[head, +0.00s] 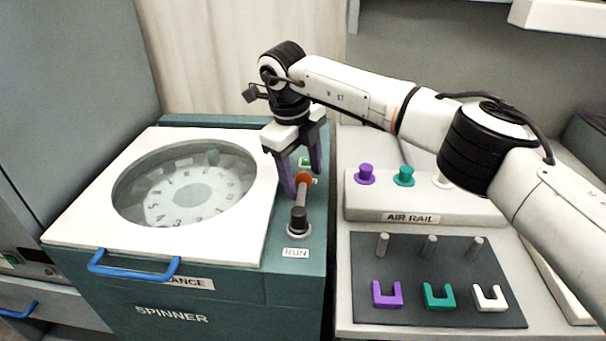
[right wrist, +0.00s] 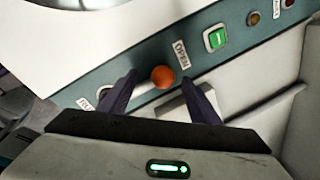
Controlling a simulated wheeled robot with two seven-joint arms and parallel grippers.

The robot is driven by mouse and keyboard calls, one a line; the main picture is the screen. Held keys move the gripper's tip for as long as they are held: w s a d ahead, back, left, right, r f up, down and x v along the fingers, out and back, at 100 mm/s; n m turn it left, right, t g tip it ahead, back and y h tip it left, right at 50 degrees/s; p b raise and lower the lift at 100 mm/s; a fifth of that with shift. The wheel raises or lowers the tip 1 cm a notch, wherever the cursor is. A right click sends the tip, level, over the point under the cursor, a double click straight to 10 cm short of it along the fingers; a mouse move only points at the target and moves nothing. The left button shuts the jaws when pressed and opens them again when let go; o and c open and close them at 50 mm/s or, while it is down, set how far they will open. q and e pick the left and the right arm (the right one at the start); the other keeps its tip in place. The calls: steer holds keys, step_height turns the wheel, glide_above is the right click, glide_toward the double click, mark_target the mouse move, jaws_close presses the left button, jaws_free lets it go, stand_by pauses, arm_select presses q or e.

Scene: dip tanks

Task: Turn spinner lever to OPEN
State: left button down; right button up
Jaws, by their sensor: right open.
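The spinner (head: 140,290) is a teal cabinet with a white lid and a round window. Its lever (head: 301,197) has a dark pivot, a grey shaft and an orange ball knob (head: 303,179); the pivot sits by the RUN label (head: 296,253). My right gripper (head: 302,188) points down at the knob, its purple fingers apart. In the right wrist view the orange knob (right wrist: 163,76) lies between and just beyond the open fingertips (right wrist: 161,80), close to the OPEN label (right wrist: 181,54). I cannot tell whether a finger touches it. My left gripper is not in view.
A green button (right wrist: 216,38) sits beyond the OPEN label. The lid has a blue handle (head: 134,270). Right of the spinner stand the AIR RAIL block (head: 410,217) with coloured knobs and a dark mat (head: 400,256) with pegs and U-shaped pieces.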

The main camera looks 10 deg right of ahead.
step_height(320, 180, up, 10)
steer(key=s+a, duration=0.1)
steer(key=shift+a, duration=0.25)
steer(key=shift+f, duration=0.15)
